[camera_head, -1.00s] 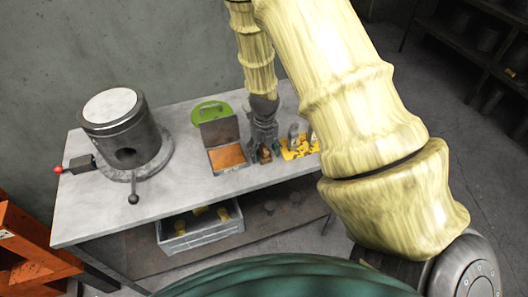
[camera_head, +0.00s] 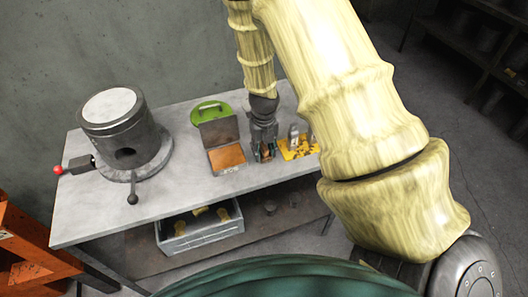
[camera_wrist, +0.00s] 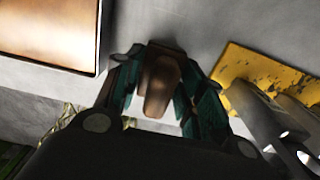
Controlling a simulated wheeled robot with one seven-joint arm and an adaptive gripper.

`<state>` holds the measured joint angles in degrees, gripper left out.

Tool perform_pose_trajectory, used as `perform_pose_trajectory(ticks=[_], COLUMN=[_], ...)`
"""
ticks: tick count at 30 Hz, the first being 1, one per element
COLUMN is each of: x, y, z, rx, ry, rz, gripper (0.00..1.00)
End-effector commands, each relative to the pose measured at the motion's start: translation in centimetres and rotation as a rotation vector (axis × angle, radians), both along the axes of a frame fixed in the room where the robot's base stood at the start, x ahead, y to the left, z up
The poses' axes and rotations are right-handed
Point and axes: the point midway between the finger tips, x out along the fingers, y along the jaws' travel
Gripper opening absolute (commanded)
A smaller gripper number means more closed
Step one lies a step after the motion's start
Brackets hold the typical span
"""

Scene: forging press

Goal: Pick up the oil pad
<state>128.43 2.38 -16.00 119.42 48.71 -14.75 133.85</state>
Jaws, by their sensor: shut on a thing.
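My gripper (camera_head: 264,152) points down at the table between the open case and the yellow plate. In the wrist view my gripper (camera_wrist: 160,104) has its teal fingers shut on both sides of a brown rounded piece, seemingly the oil pad (camera_wrist: 160,80). The piece shows small and dark between the fingers in the head view. Its lower part is partly hidden by the fingers and the palm. I cannot tell whether it still touches the table.
An open case (camera_head: 227,157) with an orange-brown surface is close on the left. A yellow plate (camera_head: 297,150) with metal pieces is close on the right. A green thing (camera_head: 205,109) lies behind. A dark cylinder (camera_head: 122,130) stands left; a grey crate (camera_head: 200,232) is below.

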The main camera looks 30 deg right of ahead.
Motion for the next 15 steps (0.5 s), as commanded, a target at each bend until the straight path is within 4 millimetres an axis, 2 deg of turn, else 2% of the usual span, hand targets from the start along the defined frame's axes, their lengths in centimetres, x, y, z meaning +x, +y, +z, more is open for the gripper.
perform_pose_trajectory(ticks=[8, 15], x=[0.2, -4.8], y=[0.0, 1.8], z=[2.9, 3.0], rx=[-0.003, 0.001], ry=[-0.004, 0.000], rz=[0.002, -0.001], gripper=[0.13, 0.13])
